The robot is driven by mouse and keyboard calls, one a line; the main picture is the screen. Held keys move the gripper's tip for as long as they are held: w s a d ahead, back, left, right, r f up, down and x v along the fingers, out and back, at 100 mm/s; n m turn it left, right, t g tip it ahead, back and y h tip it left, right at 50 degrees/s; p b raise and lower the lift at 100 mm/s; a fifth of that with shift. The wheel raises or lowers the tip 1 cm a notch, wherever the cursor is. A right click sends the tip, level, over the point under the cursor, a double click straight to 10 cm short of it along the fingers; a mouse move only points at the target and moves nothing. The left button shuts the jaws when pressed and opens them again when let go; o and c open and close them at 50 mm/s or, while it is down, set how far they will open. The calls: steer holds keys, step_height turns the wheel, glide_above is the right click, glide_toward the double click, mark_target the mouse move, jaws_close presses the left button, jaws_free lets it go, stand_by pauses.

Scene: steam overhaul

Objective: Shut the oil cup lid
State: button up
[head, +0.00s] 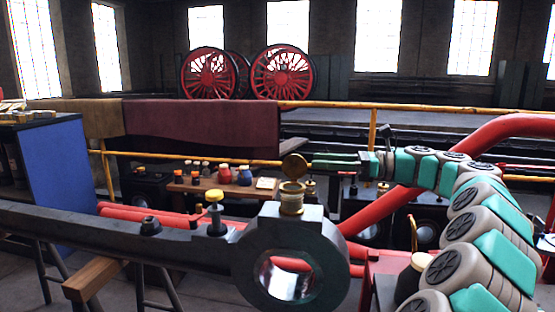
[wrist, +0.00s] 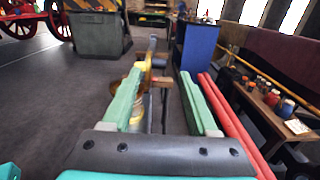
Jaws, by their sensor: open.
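The brass oil cup (head: 291,203) stands upright on top of the dark rod's ringed end (head: 246,262) in the head view. Its round lid (head: 294,166) stands raised above the cup, so the cup is open. My gripper (head: 314,160) has green fingers that point left, just right of the lid and at about its height. The fingers appear apart from the lid. In the wrist view my gripper (wrist: 161,70) is open, with nothing held between the fingers. Brass parts (wrist: 136,113) show behind and below the left finger, partly hidden by it.
A yellow-capped fitting (head: 214,208) stands on the rod (head: 100,229) left of the cup. A wooden bench (head: 185,187) with small jars lies behind, near a yellow rail (head: 240,159). A blue cabinet (head: 55,172) is at left. Red pipes (head: 480,137) pass near my arm.

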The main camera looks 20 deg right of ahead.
mark_target(295, 167)
steer(key=x, duration=1)
steer(key=shift+a+b, duration=0.2)
steer(key=shift+b, duration=0.2)
steer(key=shift+w, duration=0.15)
jaws_close()
